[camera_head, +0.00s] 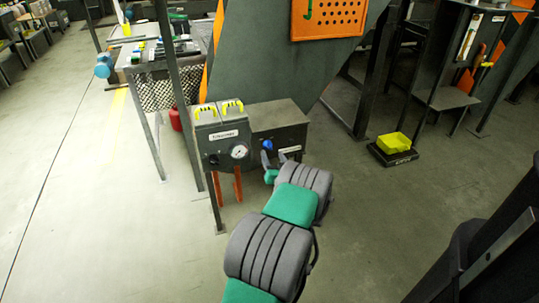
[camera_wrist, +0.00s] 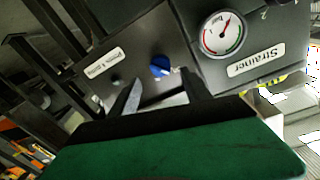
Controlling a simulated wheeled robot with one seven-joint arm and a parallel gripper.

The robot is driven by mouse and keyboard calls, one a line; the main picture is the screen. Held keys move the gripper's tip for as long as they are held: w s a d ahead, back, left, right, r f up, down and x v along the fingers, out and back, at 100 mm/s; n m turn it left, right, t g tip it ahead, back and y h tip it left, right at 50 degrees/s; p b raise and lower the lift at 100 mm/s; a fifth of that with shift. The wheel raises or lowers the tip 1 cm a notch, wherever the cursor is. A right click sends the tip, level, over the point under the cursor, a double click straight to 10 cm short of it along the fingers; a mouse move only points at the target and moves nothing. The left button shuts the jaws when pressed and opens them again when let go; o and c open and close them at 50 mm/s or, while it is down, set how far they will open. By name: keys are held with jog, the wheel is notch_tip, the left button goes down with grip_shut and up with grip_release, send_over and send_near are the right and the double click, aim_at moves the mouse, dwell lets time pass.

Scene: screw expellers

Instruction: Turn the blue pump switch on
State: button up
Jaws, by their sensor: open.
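The blue switch (camera_head: 267,144) is a small round knob on the front of a dark grey control box (camera_head: 280,117). In the wrist view the blue knob (camera_wrist: 160,67) shows between and just beyond my finger tips, with a white label to its left. My gripper (camera_head: 272,161) is in front of that box, close to the knob. In the wrist view my gripper (camera_wrist: 163,85) is open, with one finger on each side of the knob and nothing held. I cannot tell whether the fingers touch the knob.
A "Strainer" box (camera_head: 222,140) with a pressure gauge (camera_head: 239,151) and yellow handles adjoins on the left. The gauge (camera_wrist: 223,34) is right of my fingers in the wrist view. Open floor lies left.

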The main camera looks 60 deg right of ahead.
aim_at(269, 148)
jog(key=x, duration=0.5)
jog(key=shift+w+b, duration=0.1)
jog(key=shift+b, duration=0.25)
jog(key=shift+c, duration=0.3)
jog(key=shift+a, duration=0.1)
grip_shut()
